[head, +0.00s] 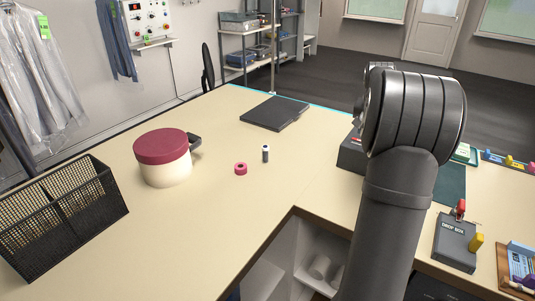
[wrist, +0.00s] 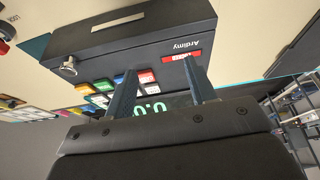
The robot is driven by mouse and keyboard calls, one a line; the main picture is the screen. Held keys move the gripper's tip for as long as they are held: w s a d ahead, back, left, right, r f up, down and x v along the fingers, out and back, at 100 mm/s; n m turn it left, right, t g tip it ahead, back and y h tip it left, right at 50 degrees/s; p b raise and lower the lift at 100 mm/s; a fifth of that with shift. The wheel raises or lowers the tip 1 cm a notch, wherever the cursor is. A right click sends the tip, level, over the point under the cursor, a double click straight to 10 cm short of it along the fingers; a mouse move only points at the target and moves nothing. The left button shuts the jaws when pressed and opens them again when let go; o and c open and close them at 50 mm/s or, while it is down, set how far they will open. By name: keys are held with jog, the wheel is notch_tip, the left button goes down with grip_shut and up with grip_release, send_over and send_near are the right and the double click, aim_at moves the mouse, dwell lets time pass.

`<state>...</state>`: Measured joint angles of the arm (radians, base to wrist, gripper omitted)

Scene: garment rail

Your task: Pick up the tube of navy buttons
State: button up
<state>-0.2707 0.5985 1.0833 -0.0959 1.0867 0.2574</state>
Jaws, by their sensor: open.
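A small dark tube with a white cap (head: 265,153) stands upright on the cream counter (head: 215,235) in the head view. It looks like the tube of navy buttons, but it is too small there to make out its contents. It does not show in the wrist view. My gripper (wrist: 160,72) shows in the wrist view with its two fingers apart and nothing between them. It is well to the right of the tube, by a dark box; in the head view my arm hides the fingers.
A tub with a maroon lid (head: 163,158), a black mesh basket (head: 65,215) and a flat dark slab (head: 275,113) stand around. The dark lockable box (wrist: 130,38) is by my fingers. Counter in front of the tube is clear.

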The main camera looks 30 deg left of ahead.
jog(key=s+a+n+y, duration=0.15)
jog(key=s+a, duration=0.25)
jog(key=a, duration=0.5)
jog(key=s+a+n, duration=0.3)
jog(key=s+a, duration=0.1)
jog(key=a, duration=0.5)
jog(key=n+g+y, duration=0.1)
jog(key=n, duration=0.2)
send_near(265, 154)
jog(key=x, duration=0.6)
jog(key=shift+w+d+f, duration=0.15)
jog(key=shift+w, duration=0.2)
jog(key=x, duration=0.5)
jog(key=shift+a, duration=0.35)
jog(key=c, duration=1.1)
